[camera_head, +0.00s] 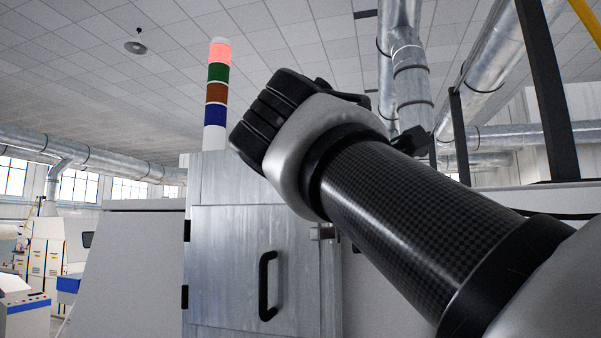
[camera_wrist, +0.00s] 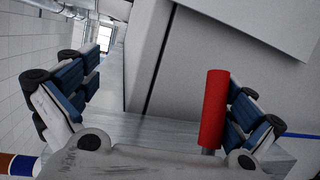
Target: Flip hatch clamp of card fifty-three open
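In the wrist view my gripper (camera_wrist: 160,95) is open, with its blue-padded fingers wide apart at left and right. A red cylindrical grip (camera_wrist: 214,108) stands between them, close beside the right finger and well away from the left one. A short grey stem shows under it. It looks like the clamp's handle; the rest of the clamp is hidden. I cannot tell whether the right finger touches it. No card number is readable.
The cabinet's door has a black handle (camera_head: 266,286) and a small latch (camera_head: 322,232) at its right edge. Silver ducts (camera_head: 408,75) run overhead. Other machines (camera_head: 46,250) stand far left.

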